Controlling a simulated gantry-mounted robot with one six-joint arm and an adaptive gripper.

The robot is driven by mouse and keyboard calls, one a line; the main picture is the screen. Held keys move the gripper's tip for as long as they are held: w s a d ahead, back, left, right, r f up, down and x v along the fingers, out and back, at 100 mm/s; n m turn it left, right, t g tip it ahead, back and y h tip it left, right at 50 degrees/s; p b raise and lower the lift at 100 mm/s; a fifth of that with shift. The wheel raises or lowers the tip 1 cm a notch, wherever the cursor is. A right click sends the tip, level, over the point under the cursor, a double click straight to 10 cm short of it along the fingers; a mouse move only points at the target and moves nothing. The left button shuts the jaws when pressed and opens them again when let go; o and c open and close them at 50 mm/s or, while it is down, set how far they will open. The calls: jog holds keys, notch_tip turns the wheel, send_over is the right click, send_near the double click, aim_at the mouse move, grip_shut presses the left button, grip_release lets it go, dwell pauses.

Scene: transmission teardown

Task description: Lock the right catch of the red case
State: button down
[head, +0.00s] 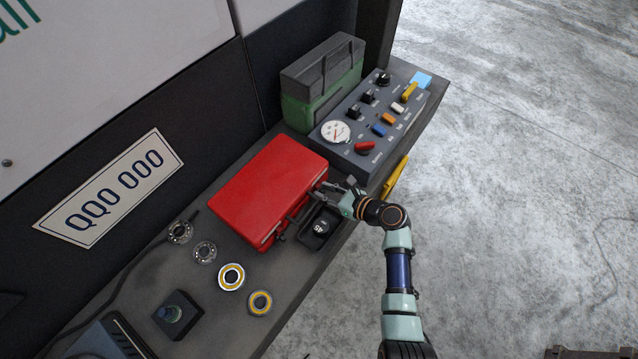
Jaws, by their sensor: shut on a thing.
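The red case (268,185) lies flat on the dark bench with its lid down. Its front side, with a dark handle (299,215), faces the lower right. A dark left catch (279,238) shows at the lower end of that side. My gripper (331,190) is at the upper right end of the front side, shut on the right catch. The fingers hide most of that catch, and its exact position is too small to tell.
A black box-shaped item (319,229) sits close in front of the case. A control panel (372,130) with knobs and a gauge stands beyond my gripper, beside a green-and-black box (322,82). Several bearings, including a yellow-ringed one (260,302), lie at lower left.

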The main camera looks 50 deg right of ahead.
jog(key=shift+a, duration=0.15)
jog(key=c, duration=1.2)
grip_release()
jog(key=shift+a, duration=0.1)
jog(key=v, duration=1.2)
